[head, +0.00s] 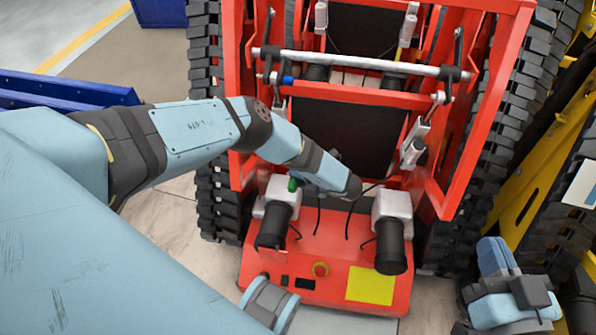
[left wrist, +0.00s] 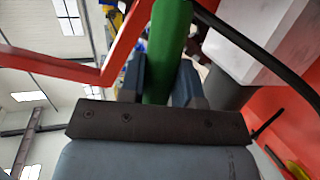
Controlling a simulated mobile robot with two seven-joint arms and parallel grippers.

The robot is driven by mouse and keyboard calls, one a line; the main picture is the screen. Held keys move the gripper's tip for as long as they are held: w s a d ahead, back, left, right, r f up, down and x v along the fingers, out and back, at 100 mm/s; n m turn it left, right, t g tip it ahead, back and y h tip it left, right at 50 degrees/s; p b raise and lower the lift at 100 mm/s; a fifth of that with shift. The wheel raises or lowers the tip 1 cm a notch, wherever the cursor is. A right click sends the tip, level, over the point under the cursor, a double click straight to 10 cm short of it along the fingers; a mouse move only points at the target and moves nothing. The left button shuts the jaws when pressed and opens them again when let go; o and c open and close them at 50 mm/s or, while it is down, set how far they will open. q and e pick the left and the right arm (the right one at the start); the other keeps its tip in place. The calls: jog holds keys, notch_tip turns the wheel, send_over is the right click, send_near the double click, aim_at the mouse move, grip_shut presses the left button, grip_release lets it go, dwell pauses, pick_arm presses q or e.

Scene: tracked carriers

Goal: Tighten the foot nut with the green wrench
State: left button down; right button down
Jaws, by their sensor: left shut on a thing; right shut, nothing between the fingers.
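My left gripper (head: 303,184) is over the front of the red carrier, beside the left pale motor block. It is shut on the green wrench (head: 293,184). In the left wrist view the green wrench (left wrist: 168,50) stands as a thick green bar between the two dark fingers (left wrist: 160,85). The wrench's working end is out of that view, and I cannot make out the foot nut. My right gripper (head: 531,291) is at the lower right, apart from the carrier, shut and empty; its fingertips are hard to make out.
The red tracked carrier (head: 325,260) has black tracks (head: 210,110) on both sides. Pale blocks with black motors (head: 391,240) and black cables rise from its front deck. A yellow machine (head: 525,190) stands close on the right. Blue beams (head: 70,88) lie at the left.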

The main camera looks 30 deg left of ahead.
pick_arm(q)
jog(key=shift+r, duration=0.35)
jog(key=shift+r, duration=0.1)
jog(key=shift+w+r+m+p, duration=0.15)
jog(key=shift+r+m+p, duration=0.45)
jog(key=shift+r, duration=0.1)
jog(key=shift+w+a+r+m+g+h+p, duration=0.1)
jog(key=shift+r+m+g+h+p, duration=0.1)
jog(key=shift+r, duration=0.15)
jog(key=shift+w+a+r+m+g+h+p, duration=0.1)
jog(key=shift+r+m+g+h+p, duration=0.1)
jog(key=shift+r, duration=0.15)
jog(key=shift+w+r, duration=0.15)
jog(key=shift+r, duration=0.25)
jog(key=shift+w+r+m, duration=0.1)
jog(key=shift+r+m, duration=0.25)
jog(key=shift+m, duration=0.05)
